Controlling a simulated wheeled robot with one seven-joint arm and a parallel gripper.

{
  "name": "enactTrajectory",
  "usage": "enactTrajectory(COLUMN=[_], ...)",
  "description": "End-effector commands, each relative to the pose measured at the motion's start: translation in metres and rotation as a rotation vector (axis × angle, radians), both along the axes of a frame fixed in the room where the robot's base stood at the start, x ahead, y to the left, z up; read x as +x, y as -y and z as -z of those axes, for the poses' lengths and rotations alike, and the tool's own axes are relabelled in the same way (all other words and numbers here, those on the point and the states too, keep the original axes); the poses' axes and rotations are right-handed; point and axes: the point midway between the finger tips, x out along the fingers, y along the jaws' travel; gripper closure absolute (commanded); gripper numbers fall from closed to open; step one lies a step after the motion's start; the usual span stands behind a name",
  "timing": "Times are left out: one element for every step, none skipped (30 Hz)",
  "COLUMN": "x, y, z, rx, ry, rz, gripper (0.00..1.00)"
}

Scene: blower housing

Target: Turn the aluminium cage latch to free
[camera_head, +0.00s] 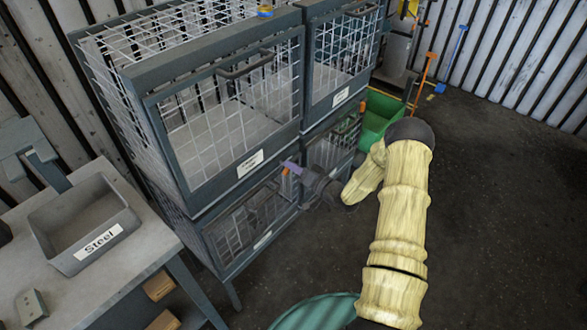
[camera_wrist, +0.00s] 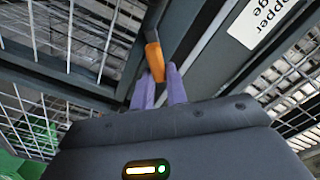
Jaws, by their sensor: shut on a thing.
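An orange latch tab (camera_wrist: 153,62) on a dark lever sits on the cage frame in the wrist view. It shows small in the head view (camera_head: 285,172), at the front where the upper and lower cages meet. My gripper (camera_wrist: 161,84) has its purple fingers shut on the tab, one on each side. In the head view my gripper (camera_head: 292,168) reaches the cage front from the right. The label beside the latch in the wrist view is cut off and ends in "pper" and "ge" (camera_wrist: 262,18). I cannot read which cage is the aluminium one.
Dark-framed wire cages (camera_head: 220,75) stand stacked two high. A workbench (camera_head: 110,262) with a grey bin marked Steel (camera_head: 85,222) is at left. A green bin (camera_head: 376,118) stands behind my arm, and a green round container (camera_head: 315,312) is at the bottom. Open floor lies right.

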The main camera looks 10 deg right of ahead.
Motion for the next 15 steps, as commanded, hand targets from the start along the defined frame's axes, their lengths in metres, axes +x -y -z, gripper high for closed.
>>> enactTrajectory(x=[-0.0001,0.0000,0.0002,0.0001,0.0002,0.0003,0.0005,0.0006,0.0007,0.0007,0.0008,0.0009,0.0009,0.0009,0.0009], y=[0.0025,0.0024,0.0023,0.0024,0.0027,0.0030,0.0030,0.0030,0.0031,0.0033,0.0034,0.0036,0.0038,0.0038,0.0038], z=[0.0020,0.0021,0.0021,0.0024,0.0027,0.0030,0.0031,0.0033,0.0036,0.0039,0.0042,0.0045,0.0047,0.0050,0.0053], rx=[0.034,0.057,0.088,0.111,0.134,0.164,0.188,0.211,0.242,0.264,0.286,0.316,0.338,0.359,0.386], ry=[-0.027,-0.044,-0.065,-0.082,-0.100,-0.122,-0.138,-0.155,-0.177,-0.194,-0.210,-0.231,-0.247,-0.263,-0.282], rz=[0.004,0.004,0.003,0.003,0.003,0.003,0.003,0.003,0.003,0.004,0.004,0.005,0.005,0.005,0.005], gripper=[1.00,1.00,1.00,1.00,1.00,1.00,1.00,1.00,1.00,1.00,1.00,1.00,1.00,1.00,1.00])
